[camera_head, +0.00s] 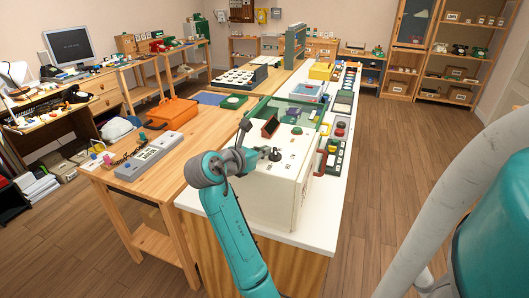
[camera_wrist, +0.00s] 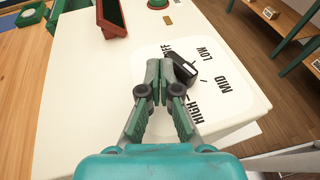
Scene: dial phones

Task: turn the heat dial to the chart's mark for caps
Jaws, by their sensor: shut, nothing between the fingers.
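The heat dial is a black knob (camera_wrist: 184,70) on the top panel of a white box, with the words OFF, LOW, MID and HIGH printed around it. It also shows in the head view (camera_head: 276,154). My gripper (camera_wrist: 160,72) is shut and empty, its fingertips right beside the knob's left end and partly covering it. I cannot tell whether they touch. In the head view my gripper (camera_head: 259,153) is at the knob's left side. The knob's long body lies slantwise between OFF and MID; its exact setting is unclear. I cannot make out the chart for caps.
The white box (camera_head: 270,199) stands on a white counter (camera_head: 310,238). A dark red-framed panel (camera_wrist: 112,18) and a green round part (camera_wrist: 158,4) sit on its top. A red-handled part (camera_head: 321,163) is at its right. A wooden table (camera_head: 180,160) stands left.

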